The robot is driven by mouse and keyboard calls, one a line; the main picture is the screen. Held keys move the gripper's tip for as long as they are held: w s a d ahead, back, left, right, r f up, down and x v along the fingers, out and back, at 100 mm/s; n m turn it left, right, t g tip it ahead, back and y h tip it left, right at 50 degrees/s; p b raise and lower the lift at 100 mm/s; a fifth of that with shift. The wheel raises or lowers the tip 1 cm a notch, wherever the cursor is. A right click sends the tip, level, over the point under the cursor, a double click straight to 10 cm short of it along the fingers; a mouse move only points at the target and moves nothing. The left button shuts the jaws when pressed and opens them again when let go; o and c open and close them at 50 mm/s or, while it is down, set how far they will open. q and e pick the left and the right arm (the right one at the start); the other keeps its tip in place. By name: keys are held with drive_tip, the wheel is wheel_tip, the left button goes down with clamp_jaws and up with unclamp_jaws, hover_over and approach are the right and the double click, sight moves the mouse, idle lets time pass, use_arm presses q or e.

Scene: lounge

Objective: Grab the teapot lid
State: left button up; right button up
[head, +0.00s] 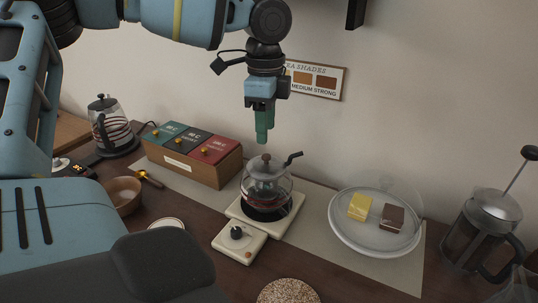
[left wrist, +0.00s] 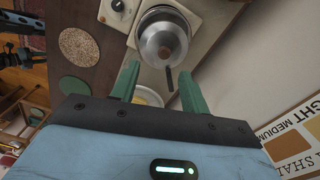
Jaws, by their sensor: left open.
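The glass teapot (head: 267,190) stands on a cream warmer in the head view, with dark liquid low inside. The teapot's dark handle points up to the right. My left gripper (head: 262,140) hangs above the lid, green fingers pointing down, apart from the knob. In the left wrist view, the two green fingers (left wrist: 160,72) are spread with nothing between them. The lid (left wrist: 163,42) and its knob (left wrist: 165,52) show just beyond the fingertips. My right gripper is not in view.
A domed plate (head: 345,238) with two cakes and a French press (head: 482,230) stand right. A cork mat (head: 288,291) lies in front.

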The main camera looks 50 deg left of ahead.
sight(266, 155)
use_arm(q)
drive_tip(key=shift+w+a+f, duration=0.15)
drive_tip(key=shift+f, duration=1.7)
drive_tip(key=shift+w+a+f, duration=0.1)
drive_tip(key=shift+f, duration=1.75)
clamp_jaws()
